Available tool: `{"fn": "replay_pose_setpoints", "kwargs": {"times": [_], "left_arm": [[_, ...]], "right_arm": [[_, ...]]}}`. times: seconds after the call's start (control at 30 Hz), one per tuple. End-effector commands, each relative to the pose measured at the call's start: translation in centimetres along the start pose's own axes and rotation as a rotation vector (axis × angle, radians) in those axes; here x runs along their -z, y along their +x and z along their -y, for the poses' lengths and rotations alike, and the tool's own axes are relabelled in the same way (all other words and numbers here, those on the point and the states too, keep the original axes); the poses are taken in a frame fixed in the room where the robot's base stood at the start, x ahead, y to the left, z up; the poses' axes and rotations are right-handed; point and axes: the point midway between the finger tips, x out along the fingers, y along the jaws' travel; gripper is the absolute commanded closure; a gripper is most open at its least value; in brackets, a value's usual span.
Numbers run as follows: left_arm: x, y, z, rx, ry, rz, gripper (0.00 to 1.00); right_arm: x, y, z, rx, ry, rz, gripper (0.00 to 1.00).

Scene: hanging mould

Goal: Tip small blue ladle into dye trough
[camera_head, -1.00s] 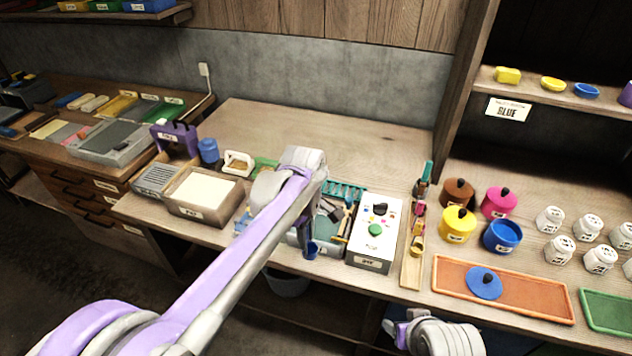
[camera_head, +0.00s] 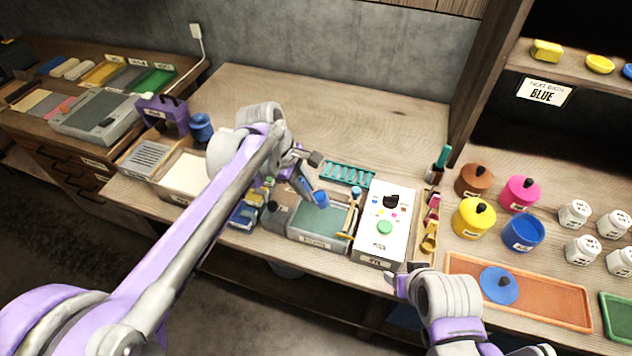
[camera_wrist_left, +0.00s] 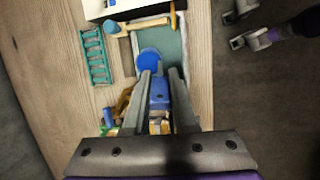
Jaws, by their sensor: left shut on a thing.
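The small blue ladle (camera_head: 321,199) is in my left gripper (camera_head: 303,178), which is shut on its handle. The ladle's cup hangs over the dye trough (camera_head: 318,240), a grey tray with a teal-green inside and a front label. In the left wrist view the blue cup (camera_wrist_left: 149,62) lies just past the fingertips, over the green surface (camera_wrist_left: 172,45) of the trough. I cannot tell what is in the cup or whether it touches the surface. My right gripper (camera_head: 405,283) is by the bench's front edge, apart from the trough; its jaws are unclear.
A white box with buttons (camera_head: 386,225) stands right of the trough, a teal rack (camera_head: 347,173) behind it. A wooden tool lies along the trough's right side. Coloured pots (camera_head: 474,217) and an orange tray (camera_head: 545,297) are farther right. The bench's back is clear.

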Motion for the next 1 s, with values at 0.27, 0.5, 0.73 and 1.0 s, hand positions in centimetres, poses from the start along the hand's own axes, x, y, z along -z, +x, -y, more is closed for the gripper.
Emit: {"fn": "replay_pose_setpoints", "kwargs": {"times": [0.27, 0.5, 0.73, 1.0], "left_arm": [[2.6, 1.3, 1.8, -0.176, -0.006, 0.265, 1.00], [3.9, 2.1, 2.6, -0.287, -0.003, 0.433, 1.00], [4.7, 3.2, 3.2, -0.358, -0.002, 0.541, 1.00], [5.5, 5.0, 3.7, -0.421, -0.002, 0.636, 1.00]], "right_arm": [[-2.6, 2.0, 0.0, 0.000, 0.000, 0.025, 0.40], [-4.8, 3.9, 0.0, 0.000, 0.000, 0.042, 0.40], [-6.7, 5.9, 0.0, 0.000, 0.000, 0.056, 0.40], [-8.8, 8.4, 0.0, 0.000, 0.000, 0.068, 0.40]]}}
